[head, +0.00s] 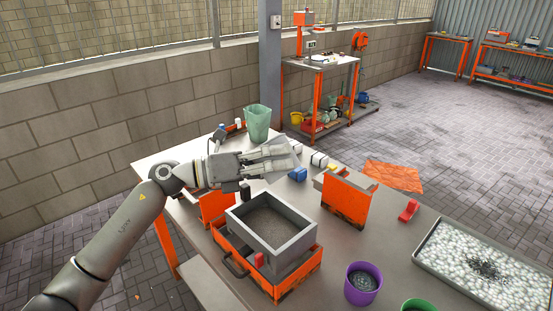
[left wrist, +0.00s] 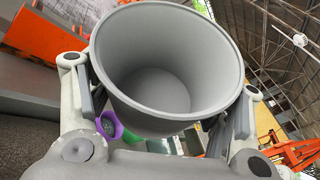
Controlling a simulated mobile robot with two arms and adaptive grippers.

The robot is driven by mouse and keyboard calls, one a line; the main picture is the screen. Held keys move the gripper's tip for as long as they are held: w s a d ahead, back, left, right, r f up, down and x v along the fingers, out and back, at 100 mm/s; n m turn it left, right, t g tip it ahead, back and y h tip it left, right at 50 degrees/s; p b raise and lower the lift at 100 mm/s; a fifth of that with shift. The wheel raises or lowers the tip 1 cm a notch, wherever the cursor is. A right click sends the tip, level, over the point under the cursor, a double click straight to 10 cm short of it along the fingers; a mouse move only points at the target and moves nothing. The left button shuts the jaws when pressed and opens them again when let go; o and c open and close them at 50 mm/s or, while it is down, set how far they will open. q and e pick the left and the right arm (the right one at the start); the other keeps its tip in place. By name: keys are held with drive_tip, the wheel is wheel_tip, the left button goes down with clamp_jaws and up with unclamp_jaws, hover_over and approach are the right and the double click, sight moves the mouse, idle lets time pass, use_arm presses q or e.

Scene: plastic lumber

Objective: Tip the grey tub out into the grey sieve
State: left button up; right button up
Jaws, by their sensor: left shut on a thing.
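My left gripper (head: 284,158) is shut on the grey tub (left wrist: 168,85), its fingers on either side of the tub in the left wrist view. The tub's inside looks bare and smooth there, with no material visible. In the head view the fingers hide most of the tub, which is above and behind the sieve, and its tilt is hard to tell. The grey sieve (head: 295,243) is a square frame sitting on an orange box. Dark grainy material (head: 268,222) covers its floor. My right gripper is not in view.
An orange-sided stand (head: 345,198) and small blue and white blocks are right of the gripper. A green jug (head: 257,122) stands behind. A purple pot (head: 362,284), a green pot (head: 419,306) and a tray of white pebbles (head: 431,271) are at right.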

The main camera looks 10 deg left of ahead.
use_arm(q)
drive_tip(key=r+m+y+p, duration=0.1)
drive_tip(key=p, duration=0.1)
drive_tip(key=d+r+m+y+p, duration=0.1)
drive_tip(key=m+p, duration=0.1)
drive_tip(key=s+r+m+y+p, duration=0.1)
drive_tip(key=m+p, duration=0.1)
drive_tip(key=shift+d+r+g+y, duration=0.3)
drive_tip(key=shift+d+r+y, duration=0.05)
drive_tip(key=shift+y, duration=0.05)
drive_tip(key=shift+s+d+r+m+y+p, duration=0.1)
drive_tip(key=shift+d+r+m+y+p, duration=0.15)
drive_tip(key=shift+m+p, duration=0.4)
drive_tip(key=shift+f+m+y, duration=0.15)
drive_tip(key=shift+m+y, duration=0.1)
drive_tip(key=shift+y, duration=0.1)
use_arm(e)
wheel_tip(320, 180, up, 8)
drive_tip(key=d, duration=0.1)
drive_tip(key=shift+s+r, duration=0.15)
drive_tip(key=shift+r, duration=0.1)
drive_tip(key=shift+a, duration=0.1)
